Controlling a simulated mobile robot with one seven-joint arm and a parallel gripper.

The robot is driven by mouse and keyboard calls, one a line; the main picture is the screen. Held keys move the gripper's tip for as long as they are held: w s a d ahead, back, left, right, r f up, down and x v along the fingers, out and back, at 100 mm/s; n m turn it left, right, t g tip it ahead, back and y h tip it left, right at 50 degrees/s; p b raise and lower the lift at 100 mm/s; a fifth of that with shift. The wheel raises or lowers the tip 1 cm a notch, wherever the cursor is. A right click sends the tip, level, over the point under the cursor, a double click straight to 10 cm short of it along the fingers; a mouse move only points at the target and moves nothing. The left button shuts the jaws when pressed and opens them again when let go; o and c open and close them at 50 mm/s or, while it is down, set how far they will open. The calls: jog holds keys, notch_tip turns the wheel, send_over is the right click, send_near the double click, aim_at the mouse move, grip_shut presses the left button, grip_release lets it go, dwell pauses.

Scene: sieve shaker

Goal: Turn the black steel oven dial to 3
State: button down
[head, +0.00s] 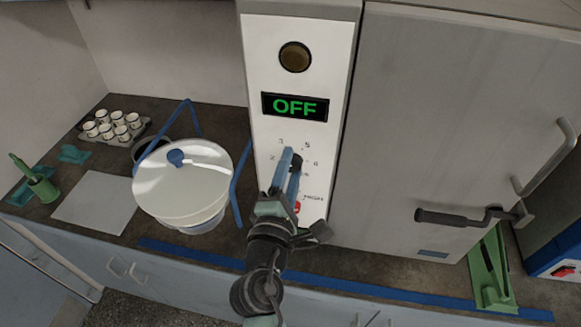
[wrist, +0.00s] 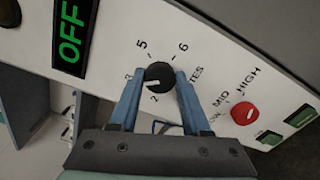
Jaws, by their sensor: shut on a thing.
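The black oven dial (wrist: 158,75) is on the white control panel (head: 336,50), with printed numbers around it, among them 2, 5 and 6. My gripper (wrist: 158,80) is shut on the dial, with one blue finger on each side of it. In the head view my gripper (head: 291,158) reaches up to the panel and covers much of the dial. A small light mark shows on the lower left of the dial face, near the 2 side; its exact setting cannot be read. The display (head: 295,107) above reads OFF in green.
A red knob (wrist: 244,113) marked MID and HIGH sits beside the dial, with green buttons (wrist: 301,115) further along. A grey door with a handle (head: 545,160) is at the right. A white-lidded bucket (head: 178,205) stands close at the left.

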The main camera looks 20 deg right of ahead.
jog(key=shift+c, duration=1.8)
grip_release()
jog(key=shift+a, duration=0.1)
jog(key=b+v, duration=0.3)
jog(key=v, duration=1)
jog(key=shift+b, duration=0.3)
